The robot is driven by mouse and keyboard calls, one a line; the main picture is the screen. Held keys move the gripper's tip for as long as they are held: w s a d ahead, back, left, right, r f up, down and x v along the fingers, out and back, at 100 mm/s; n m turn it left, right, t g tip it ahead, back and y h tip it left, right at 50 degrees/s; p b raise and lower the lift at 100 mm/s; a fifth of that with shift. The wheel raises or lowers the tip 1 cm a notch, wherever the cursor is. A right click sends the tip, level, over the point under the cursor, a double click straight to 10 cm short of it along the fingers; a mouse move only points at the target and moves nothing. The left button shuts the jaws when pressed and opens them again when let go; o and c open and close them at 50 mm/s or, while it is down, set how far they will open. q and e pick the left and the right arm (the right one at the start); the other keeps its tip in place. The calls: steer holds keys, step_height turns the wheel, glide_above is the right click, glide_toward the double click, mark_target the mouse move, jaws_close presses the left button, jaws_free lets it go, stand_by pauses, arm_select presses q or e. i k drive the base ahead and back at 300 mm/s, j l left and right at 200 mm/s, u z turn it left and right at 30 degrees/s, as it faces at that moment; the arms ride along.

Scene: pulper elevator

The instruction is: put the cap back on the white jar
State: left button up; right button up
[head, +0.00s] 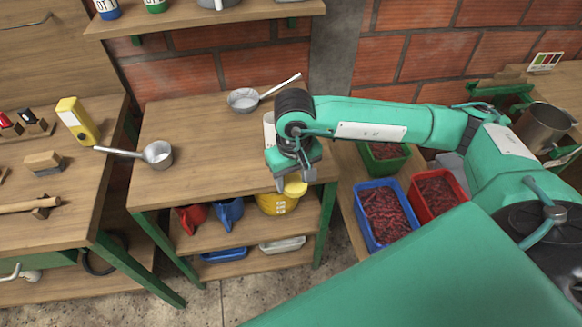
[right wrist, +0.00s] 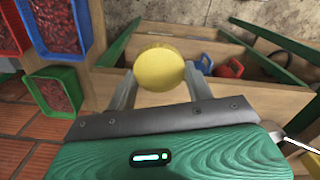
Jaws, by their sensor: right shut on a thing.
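My right gripper (head: 295,180) is shut on the round yellow cap (head: 296,188), near the right front edge of the middle table. In the right wrist view the cap (right wrist: 160,68) sits between the two fingers of the gripper (right wrist: 160,85). A white object (head: 268,127), which looks like the white jar, stands on the table behind my right wrist. Most of it is hidden by the arm, and its top cannot be made out clearly. My left gripper is not in view.
A yellow bucket (head: 275,204) and funnels stand on the shelf below. Crates of red fruit (head: 385,212) stand at right. The table's middle is clear.

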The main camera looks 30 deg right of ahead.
mark_target(270, 131)
steer(key=l, duration=0.7)
steer(key=k+l, duration=0.15)
steer(key=l, duration=0.5)
steer(key=i+l+u, duration=0.05)
